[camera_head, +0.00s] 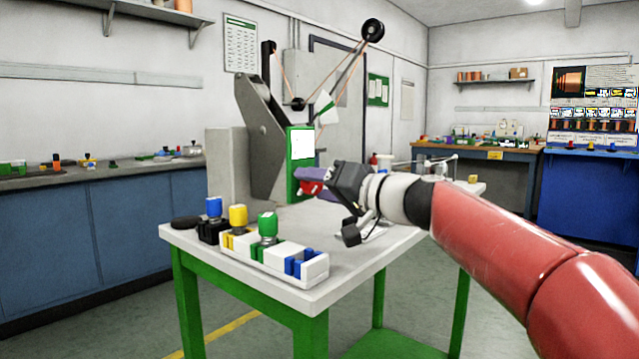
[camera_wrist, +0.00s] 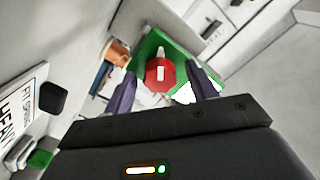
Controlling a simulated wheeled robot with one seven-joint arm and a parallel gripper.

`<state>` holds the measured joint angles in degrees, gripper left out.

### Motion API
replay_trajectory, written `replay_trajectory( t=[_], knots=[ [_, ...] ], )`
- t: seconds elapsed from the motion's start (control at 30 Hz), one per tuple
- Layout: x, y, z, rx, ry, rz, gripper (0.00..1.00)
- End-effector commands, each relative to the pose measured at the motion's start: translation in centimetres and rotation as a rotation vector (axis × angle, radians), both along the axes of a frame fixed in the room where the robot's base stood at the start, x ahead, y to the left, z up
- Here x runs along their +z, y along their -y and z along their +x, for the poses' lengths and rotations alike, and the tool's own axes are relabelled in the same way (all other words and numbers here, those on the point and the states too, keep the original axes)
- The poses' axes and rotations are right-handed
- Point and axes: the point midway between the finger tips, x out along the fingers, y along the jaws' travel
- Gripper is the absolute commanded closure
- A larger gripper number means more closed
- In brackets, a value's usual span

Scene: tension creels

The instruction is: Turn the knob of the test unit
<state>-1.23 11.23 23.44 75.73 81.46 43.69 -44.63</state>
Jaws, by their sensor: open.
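The test unit (camera_head: 262,140) is a grey machine with a green front panel and a white label, at the back of the white-topped table. Its red knob (camera_head: 311,187) shows low on the panel, partly hidden by my gripper. In the wrist view the round red knob (camera_wrist: 160,75) has a white bar mark pointing along the picture's vertical, on the green panel (camera_wrist: 150,45). My gripper (camera_head: 310,177) has purple fingers, which also show in the wrist view (camera_wrist: 162,85). They are open, one on each side of the knob. I cannot tell whether they touch it.
A white tray (camera_head: 315,268) with blue, yellow and green-topped items stands at the table's front left. A thin arm with black pulleys (camera_head: 372,30) rises above the unit. A blue cabinet counter (camera_head: 90,230) lines the left wall.

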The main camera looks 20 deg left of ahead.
Motion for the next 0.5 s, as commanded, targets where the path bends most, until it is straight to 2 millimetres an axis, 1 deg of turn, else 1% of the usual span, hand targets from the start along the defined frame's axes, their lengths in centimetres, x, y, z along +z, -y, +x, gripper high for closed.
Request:
replay_trajectory(
  t=[0.17,0.27,0.5],
  knots=[
    [-0.03,0.0,-0.01,0.0,0.0,0.0,0.43],
    [-0.04,0.0,0.0,0.0,0.0,0.0,0.55],
    [-0.04,0.02,0.0,-0.001,0.0,-0.001,0.86]
  ],
)
